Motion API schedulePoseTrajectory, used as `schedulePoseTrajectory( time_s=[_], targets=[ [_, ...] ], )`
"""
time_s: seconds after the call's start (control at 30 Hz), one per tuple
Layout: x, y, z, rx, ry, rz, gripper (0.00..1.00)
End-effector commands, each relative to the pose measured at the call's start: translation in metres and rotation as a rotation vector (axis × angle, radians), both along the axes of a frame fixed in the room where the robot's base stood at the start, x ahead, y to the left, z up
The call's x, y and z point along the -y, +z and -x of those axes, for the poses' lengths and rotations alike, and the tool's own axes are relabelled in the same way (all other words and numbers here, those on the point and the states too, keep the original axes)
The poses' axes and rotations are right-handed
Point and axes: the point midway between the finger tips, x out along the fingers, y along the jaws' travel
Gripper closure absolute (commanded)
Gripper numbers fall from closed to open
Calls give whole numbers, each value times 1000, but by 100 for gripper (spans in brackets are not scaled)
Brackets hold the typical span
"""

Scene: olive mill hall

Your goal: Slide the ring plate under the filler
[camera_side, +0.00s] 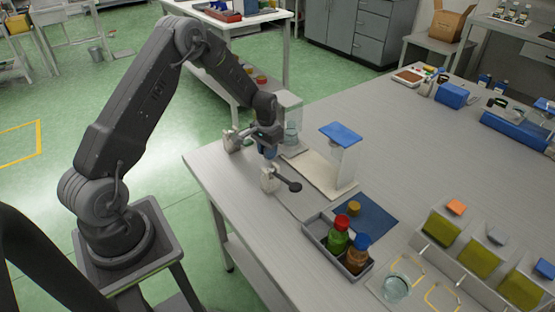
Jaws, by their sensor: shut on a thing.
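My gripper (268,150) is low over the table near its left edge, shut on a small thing. I take this to be part of the ring plate, but its outline is mostly hidden. Pale blocks stand on both sides of the jaws, and a dark round disc (291,186) on a short stem shows in front of them. A white upright stand with a blue top (341,134) rises from a pale base board to the right. A pale machine (289,101) with clear glass under its head stands just behind the gripper. I cannot tell which is the filler.
A grey tray (314,231) holds bottles with red and blue caps beside a dark blue mat (374,219). The table's middle right is clear.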

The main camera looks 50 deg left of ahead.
Motion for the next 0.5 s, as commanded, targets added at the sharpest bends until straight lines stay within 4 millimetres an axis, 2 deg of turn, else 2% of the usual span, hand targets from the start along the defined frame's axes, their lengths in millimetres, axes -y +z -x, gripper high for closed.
schedulePoseTrajectory(
  time_s=[0.03,0.1,0.2,0.3,0.5],
  targets=[
    [-17,0,-1,3,9,0,100],
    [-33,0,-1,4,7,-1,100],
    [-50,0,-1,3,5,0,100],
    [-58,1,-1,5,4,-1,100],
    [-61,1,-1,6,3,-4,100]
  ],
)
